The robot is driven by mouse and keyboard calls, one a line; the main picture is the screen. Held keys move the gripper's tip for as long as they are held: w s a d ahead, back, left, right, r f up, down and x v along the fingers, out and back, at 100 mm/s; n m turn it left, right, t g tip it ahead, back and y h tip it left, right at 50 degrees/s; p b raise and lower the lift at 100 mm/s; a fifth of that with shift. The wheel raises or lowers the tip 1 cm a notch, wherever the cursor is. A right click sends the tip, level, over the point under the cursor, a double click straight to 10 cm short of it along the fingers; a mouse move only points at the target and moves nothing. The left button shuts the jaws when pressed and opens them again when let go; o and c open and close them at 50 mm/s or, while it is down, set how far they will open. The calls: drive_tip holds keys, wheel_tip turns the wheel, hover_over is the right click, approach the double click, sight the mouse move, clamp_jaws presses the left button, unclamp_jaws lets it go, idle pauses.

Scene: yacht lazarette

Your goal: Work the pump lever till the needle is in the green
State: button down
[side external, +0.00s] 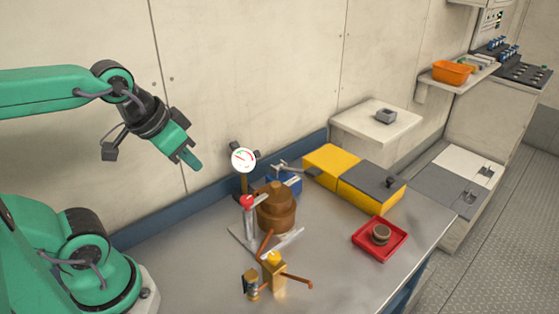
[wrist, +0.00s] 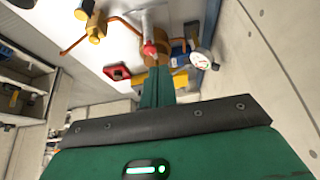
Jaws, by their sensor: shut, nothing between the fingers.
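The pump has a round brown body (side external: 277,212) on the metal bench, and it also shows in the wrist view (wrist: 180,47). Its lever has a red knob (side external: 247,201) at the left of the body; the knob (wrist: 150,48) shows just beyond my fingertips in the wrist view. A white round gauge (side external: 243,159) stands behind the pump; its face has red and green marks, but the needle's exact reading is too small to tell. My gripper (side external: 191,160) is shut and empty, up and left of the gauge and knob, apart from both. It also shows in the wrist view (wrist: 157,82).
Brass valve fittings (side external: 272,268) with a copper handle stand at the front. A red tray (side external: 364,240) holds a round brown piece. A yellow and grey case (side external: 345,178) and a blue vise-like item (side external: 285,184) sit behind. The wall is close behind my gripper.

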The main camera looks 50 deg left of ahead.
drive_tip(key=w+d+r+g, duration=0.1)
drive_tip(key=w+r, duration=0.1)
drive_tip(key=w, duration=0.5)
drive_tip(key=w+d+r, duration=0.1)
drive_tip(key=w+r, duration=0.2)
drive_tip(key=w, duration=0.3)
drive_tip(key=g, duration=0.1)
hover_over(315, 170)
drive_tip(key=s+a, duration=0.2)
drive_tip(key=s, duration=0.2)
wheel_tip(315, 170, down, 2)
drive_tip(key=shift+w+d+f, duration=0.1)
drive_tip(key=shift+w+f, duration=0.05)
drive_tip(key=shift+f, duration=0.1)
drive_tip(key=x, duration=0.8)
drive_tip(key=s+d+x, duration=0.1)
drive_tip(key=x, duration=0.3)
drive_tip(key=shift+f, duration=0.2)
drive_tip(key=shift+d+f, duration=0.2)
drive_tip(key=shift+f, duration=0.6)
drive_tip(key=d+f, duration=0.3)
drive_tip(key=f, duration=0.3)
drive_tip(key=shift+f+h, duration=0.25)
drive_tip(key=shift+h, duration=0.05)
